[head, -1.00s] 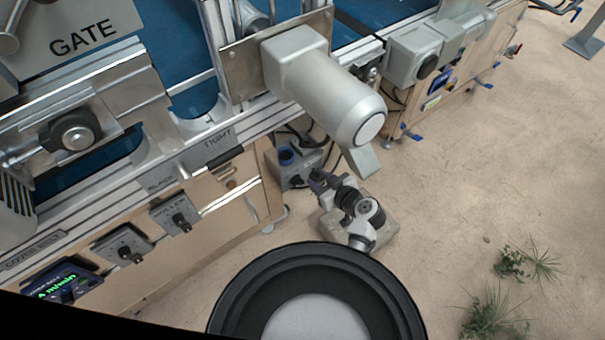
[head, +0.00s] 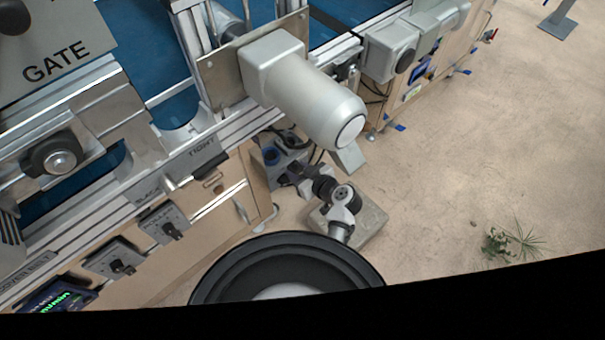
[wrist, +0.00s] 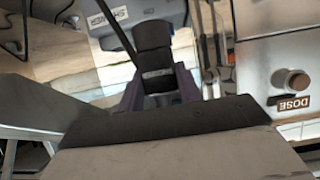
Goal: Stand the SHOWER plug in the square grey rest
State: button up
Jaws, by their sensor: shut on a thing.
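My gripper (wrist: 158,86) is shut on a black plug (wrist: 154,42), which stands up between the purple-grey fingers in the wrist view. A dark cable runs up and left beside it. Behind the plug is a blue-grey box with a white SHOWER label (wrist: 109,15). In the head view my gripper (head: 291,175) is low beside a grey box with a blue round socket (head: 271,156), at the end of the machine. The plug is too small to make out there. I cannot clearly pick out the square grey rest in either view.
The machine's wooden side panel (head: 222,200) and metal rail are left of my arm. A large grey motor (head: 305,95) overhangs above the gripper. Dark cables hang behind the grey box. A DOSE knob (wrist: 297,81) is at right in the wrist view. Open floor lies to the right.

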jog(key=w+a, duration=0.3)
jog(key=w, duration=0.2)
jog(key=shift+a+p, duration=0.35)
jog(key=shift+a, duration=0.05)
jog(key=shift+w, duration=0.15)
